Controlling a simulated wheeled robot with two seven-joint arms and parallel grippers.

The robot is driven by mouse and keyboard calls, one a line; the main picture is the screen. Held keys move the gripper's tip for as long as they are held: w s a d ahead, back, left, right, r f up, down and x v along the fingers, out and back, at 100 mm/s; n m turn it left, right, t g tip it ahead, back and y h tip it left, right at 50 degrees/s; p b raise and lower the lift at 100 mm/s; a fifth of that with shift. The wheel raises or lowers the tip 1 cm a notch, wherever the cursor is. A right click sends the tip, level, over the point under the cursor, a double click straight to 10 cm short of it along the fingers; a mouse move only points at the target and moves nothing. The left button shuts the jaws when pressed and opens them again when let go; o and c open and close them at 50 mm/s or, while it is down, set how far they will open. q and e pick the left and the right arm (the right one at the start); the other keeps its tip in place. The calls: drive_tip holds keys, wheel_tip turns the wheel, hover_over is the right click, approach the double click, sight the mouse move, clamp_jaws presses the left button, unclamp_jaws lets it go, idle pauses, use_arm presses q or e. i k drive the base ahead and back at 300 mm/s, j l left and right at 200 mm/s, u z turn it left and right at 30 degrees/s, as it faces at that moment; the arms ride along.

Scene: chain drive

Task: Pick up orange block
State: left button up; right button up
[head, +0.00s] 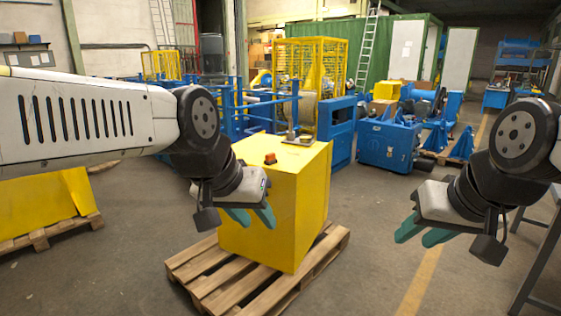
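A small orange block (270,158) lies on the top of a yellow box (262,212), near its left side. My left gripper (252,217) hangs in front of the box's near face, lower in the picture than the block and apart from it. Its teal fingers are spread with nothing between them. My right gripper (423,233) is out to the right of the box, over open floor. Its teal fingers also stand apart and are empty.
The yellow box stands on a wooden pallet (205,284). A plate with an upright grey part (291,131) is at the back of its top. Blue machinery (389,143) stands behind. Another pallet (50,231) is at the left. A dark metal frame (538,245) is at the right.

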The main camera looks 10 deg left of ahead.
sight(271, 159)
drive_tip(key=i+u, duration=0.1)
drive_tip(key=i, duration=0.45)
drive_tip(key=i+l, duration=0.15)
drive_tip(key=i, duration=0.4)
drive_tip(key=i+l+u, duration=0.15)
drive_tip(key=i, duration=0.35)
drive_tip(key=i+l, duration=0.1)
drive_tip(key=i, duration=0.45)
drive_tip(key=i+l+u, duration=0.15)
drive_tip(key=i, duration=0.4)
